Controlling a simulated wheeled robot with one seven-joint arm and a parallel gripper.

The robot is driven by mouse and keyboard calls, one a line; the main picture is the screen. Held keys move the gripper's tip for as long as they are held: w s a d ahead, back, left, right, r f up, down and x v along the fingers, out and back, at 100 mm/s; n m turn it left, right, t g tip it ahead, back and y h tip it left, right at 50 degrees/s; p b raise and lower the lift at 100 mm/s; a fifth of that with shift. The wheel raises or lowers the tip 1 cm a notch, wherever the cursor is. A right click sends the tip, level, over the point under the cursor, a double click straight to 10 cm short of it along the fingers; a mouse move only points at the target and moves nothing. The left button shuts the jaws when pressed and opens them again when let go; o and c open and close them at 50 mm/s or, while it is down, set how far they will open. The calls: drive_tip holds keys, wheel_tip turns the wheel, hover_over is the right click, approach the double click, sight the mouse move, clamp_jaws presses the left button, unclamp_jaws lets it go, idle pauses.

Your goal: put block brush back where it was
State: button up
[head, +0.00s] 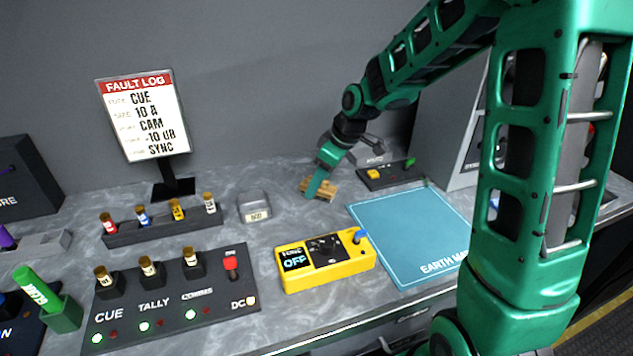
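A small tan wooden piece, which looks like the block brush (329,192), is at the back of the grey marbled bench, left of the blue mat. My gripper (315,188) points down at it, and one green finger crosses in front of its near side. The other finger is hidden, so I cannot tell whether the gripper is open around the brush or shut on it. The brush appears to be at bench level; its underside is not clear.
The blue earth mat (405,235) is bare. A yellow meter (335,272) stands in front of the brush and a small grey labelled box (254,206) to its left. A dark panel (388,174) lies behind right. A fuse rack (150,232) and switch panel (165,300) fill the left.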

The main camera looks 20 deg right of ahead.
drive_tip(key=v, duration=1.2)
drive_tip(key=s+d+f+m+g+h, duration=0.1)
drive_tip(key=s+d+m, duration=0.3)
drive_tip(key=s, duration=0.6)
drive_tip(key=s+d+f+m+g+h, duration=0.1)
drive_tip(key=s+d+m, duration=0.4)
drive_tip(key=s, duration=0.5)
drive_tip(key=s+d+f+m+g+h, duration=0.1)
drive_tip(key=s+d+m, duration=0.3)
drive_tip(key=s, duration=0.7)
drive_tip(key=shift+d+f+m, duration=0.35)
drive_tip(key=shift+f+m, duration=0.55)
drive_tip(key=shift+m, duration=0.3)
